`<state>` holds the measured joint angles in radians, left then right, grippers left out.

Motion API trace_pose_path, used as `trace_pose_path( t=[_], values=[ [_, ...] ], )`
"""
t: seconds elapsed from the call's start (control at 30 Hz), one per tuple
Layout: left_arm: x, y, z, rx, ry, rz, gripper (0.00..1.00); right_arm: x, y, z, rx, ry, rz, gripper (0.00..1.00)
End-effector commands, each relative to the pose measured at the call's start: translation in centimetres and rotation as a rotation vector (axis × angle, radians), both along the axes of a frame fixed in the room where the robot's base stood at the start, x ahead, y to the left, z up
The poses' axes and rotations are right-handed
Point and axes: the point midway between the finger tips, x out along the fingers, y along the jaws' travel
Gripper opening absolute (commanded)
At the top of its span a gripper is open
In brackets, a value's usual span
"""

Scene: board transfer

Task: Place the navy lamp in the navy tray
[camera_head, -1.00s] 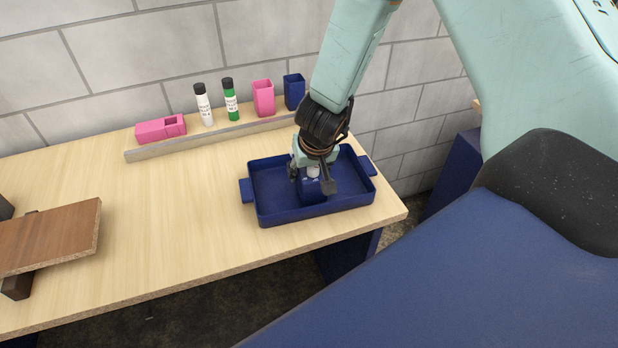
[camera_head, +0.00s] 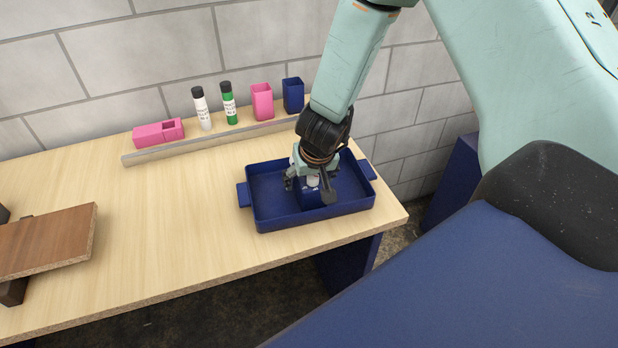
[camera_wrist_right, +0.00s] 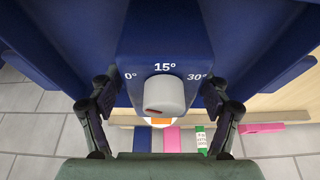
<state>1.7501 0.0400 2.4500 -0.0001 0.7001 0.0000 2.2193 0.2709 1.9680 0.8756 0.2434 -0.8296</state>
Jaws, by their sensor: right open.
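The navy lamp (camera_head: 309,198) stands inside the navy tray (camera_head: 259,207), near its middle, and is partly hidden by my right gripper (camera_head: 309,187). In the right wrist view the lamp (camera_wrist_right: 165,42) shows a navy face with 0°, 15° and 30° marks and a pale knob. My right gripper (camera_wrist_right: 160,97) is open there, with one finger on each side of the knob and a gap to it. The tray's wall shows behind the lamp. My left gripper is not in view.
A brown board (camera_head: 50,240) is at the left. The table's middle is clear.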

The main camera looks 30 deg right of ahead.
Motion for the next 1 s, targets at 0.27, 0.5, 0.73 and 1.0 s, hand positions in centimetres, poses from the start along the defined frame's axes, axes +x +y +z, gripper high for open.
trace_pose_path(
  t=[0.27,0.5,0.73,1.0],
  values=[
    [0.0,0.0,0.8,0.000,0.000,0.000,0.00,-0.2,0.1,1.4,0.001,-0.002,-0.001,0.77],
    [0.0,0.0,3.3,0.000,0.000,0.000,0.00,-2.0,0.6,6.1,0.001,-0.001,-0.001,0.77],
    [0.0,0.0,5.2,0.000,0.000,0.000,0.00,-3.5,1.1,10.0,0.001,-0.002,-0.001,0.77],
    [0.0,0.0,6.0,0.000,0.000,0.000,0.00,-4.3,1.4,11.6,0.001,0.001,-0.001,0.77]
  ],
)
